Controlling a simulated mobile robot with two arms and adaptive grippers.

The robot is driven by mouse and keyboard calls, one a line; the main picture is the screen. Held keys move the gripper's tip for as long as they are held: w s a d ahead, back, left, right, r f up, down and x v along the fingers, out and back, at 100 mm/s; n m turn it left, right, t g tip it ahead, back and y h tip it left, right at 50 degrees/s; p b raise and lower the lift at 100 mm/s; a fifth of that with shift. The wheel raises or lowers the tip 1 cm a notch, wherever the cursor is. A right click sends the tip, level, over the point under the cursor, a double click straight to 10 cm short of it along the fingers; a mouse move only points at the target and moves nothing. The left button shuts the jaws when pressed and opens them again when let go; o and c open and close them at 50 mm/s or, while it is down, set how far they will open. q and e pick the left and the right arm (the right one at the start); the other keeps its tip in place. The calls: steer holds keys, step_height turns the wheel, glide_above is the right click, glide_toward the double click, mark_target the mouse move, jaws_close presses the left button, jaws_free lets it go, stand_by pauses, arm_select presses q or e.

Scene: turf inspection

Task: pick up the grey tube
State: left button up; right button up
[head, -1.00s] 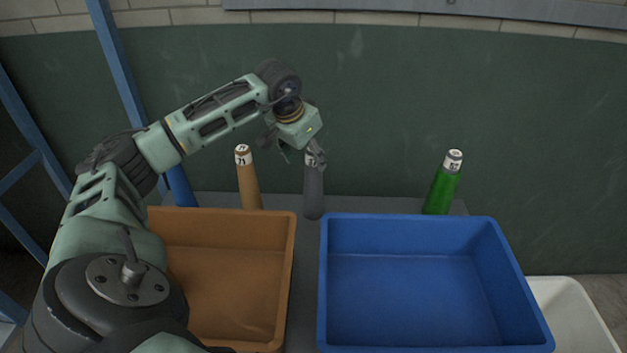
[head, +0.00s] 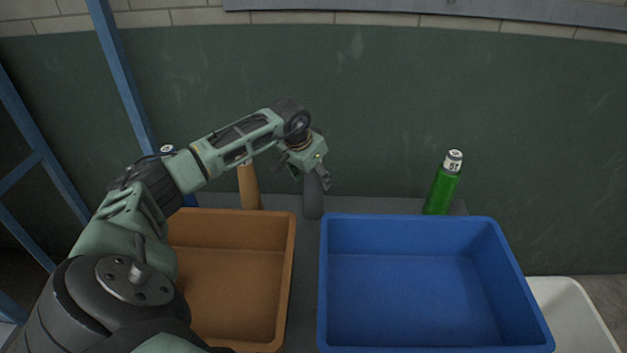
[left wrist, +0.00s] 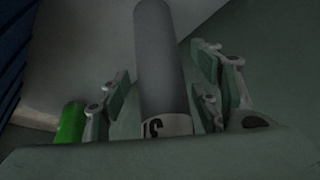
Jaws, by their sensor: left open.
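The grey tube (head: 313,198) stands upright at the back of the table, between the two bins, in the head view. My left gripper (head: 321,180) is over its upper part and hides its labelled top. In the left wrist view the grey tube (left wrist: 161,70) runs between the open fingers of the left gripper (left wrist: 165,95), with its white numbered label near the palm. Gaps show between the tube and the finger pads on both sides. My right gripper is not in view.
An orange tube (head: 249,187) stands left of the grey one, partly behind my arm. A green tube (head: 443,184) stands at the right. An orange bin (head: 290,270) and a blue bin (head: 323,290) stand in front. A dark green wall rises behind.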

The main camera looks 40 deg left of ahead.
arm_select(q)
steer(key=c, duration=1.1)
steer(key=shift+r, duration=0.1)
steer(key=shift+c, duration=0.4)
